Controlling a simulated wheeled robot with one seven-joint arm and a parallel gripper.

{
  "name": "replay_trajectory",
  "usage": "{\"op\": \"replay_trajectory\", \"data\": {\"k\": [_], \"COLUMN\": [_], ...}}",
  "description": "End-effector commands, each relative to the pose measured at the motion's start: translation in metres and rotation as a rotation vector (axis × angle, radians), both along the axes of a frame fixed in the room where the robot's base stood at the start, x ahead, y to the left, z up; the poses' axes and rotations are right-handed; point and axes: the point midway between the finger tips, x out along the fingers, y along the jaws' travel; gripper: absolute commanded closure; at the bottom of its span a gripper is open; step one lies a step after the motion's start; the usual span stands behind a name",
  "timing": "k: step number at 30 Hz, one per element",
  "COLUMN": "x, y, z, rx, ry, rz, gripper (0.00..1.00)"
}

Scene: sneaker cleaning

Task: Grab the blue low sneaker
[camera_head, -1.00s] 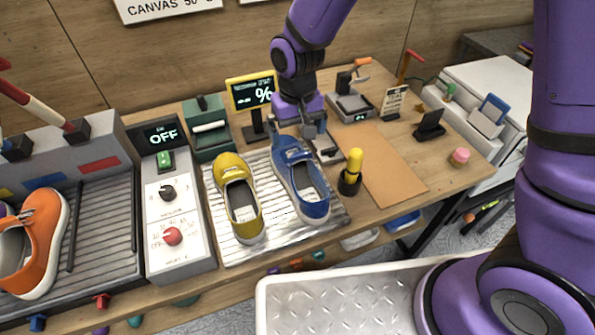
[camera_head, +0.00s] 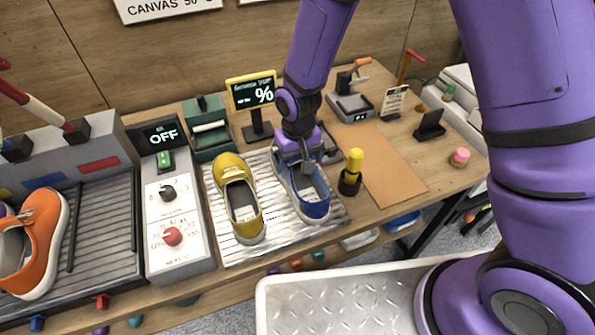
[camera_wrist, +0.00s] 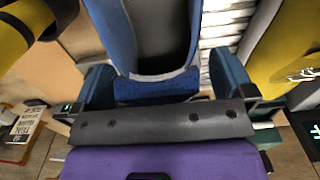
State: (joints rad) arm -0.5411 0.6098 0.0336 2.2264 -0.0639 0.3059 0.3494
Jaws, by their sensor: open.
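The blue low sneaker (camera_head: 314,203) lies on the silver ribbed tray (camera_head: 281,237), to the right of the yellow sneaker (camera_head: 238,195). My gripper (camera_head: 304,164) is over the far part of the blue sneaker and hides much of it. In the wrist view the gripper (camera_wrist: 165,88) is open. One finger stands on each side of the blue sneaker (camera_wrist: 118,40), whose opening and grey lining show between and beyond them. I cannot tell whether either finger touches the shoe.
A black and yellow bottle (camera_head: 350,172) stands close to the right of the blue sneaker. The yellow sneaker is close on the left. A yellow-framed sign (camera_head: 252,93) stands behind. A brown mat (camera_head: 395,180) lies bare at the right. An orange sneaker (camera_head: 42,240) is at far left.

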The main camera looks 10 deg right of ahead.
Motion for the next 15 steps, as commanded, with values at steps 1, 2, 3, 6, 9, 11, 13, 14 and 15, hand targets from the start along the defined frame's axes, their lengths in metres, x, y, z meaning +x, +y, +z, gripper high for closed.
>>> {"op": "replay_trajectory", "data": {"k": [1,2,3,6,9,11,13,14,15], "x": [0.0001,0.0001,0.0001,0.0001,0.0001,0.0000,0.0000,0.0000,0.0000], "y": [0.0001,0.0001,0.0000,0.0000,0.0000,0.0000,-0.0001,-0.0001,-0.0001], "z": [-0.0002,-0.0002,-0.0001,0.0000,0.0000,0.0000,0.0000,0.0001,0.0001], "rx": [0.000,0.000,0.000,0.000,0.000,0.000,0.000,0.000,0.000], "ry": [0.000,0.000,0.000,0.000,0.000,0.000,0.000,0.000,0.000], "rz": [0.000,0.000,0.000,0.000,0.000,0.000,0.000,0.000,0.000], "gripper": [0.00,0.00,0.00,0.05,0.28,0.41,0.57,0.64,0.73]}}
